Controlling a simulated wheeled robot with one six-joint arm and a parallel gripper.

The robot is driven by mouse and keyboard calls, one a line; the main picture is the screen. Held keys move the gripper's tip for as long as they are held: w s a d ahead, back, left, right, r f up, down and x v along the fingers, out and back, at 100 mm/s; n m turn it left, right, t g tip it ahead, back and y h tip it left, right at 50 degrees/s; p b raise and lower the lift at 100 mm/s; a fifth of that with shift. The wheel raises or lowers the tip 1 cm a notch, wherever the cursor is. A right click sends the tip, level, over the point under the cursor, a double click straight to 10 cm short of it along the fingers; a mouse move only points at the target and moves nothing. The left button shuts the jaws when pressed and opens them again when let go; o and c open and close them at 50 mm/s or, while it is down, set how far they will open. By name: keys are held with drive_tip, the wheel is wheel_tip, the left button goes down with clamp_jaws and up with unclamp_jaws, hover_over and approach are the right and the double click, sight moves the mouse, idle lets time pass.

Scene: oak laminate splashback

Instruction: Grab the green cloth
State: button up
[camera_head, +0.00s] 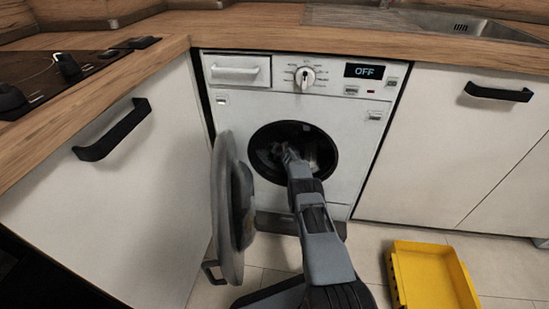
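A white washing machine (350,112) stands under the counter, its display reading OFF. Its round door (228,210) is swung open to the left. My gripper (287,150) reaches into the dark drum opening (265,140). The gripper's fingers are small and dark against the drum, so I cannot tell if they are open or shut or touching anything. Some indistinct brownish and greyish shapes show in the drum around the gripper. I cannot make out a green cloth in this view; the drum's inside is dark and partly hidden by my arm.
A yellow bin (432,276) sits on the tiled floor at the lower right. White cabinets with black handles flank the machine. The wooden counter (250,30) runs above, with a hob at the left and a sink (450,24) at the right. The open door stands close beside my arm.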

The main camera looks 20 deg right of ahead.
drive_tip(key=shift+c, duration=0.5)
drive_tip(key=c, duration=0.9)
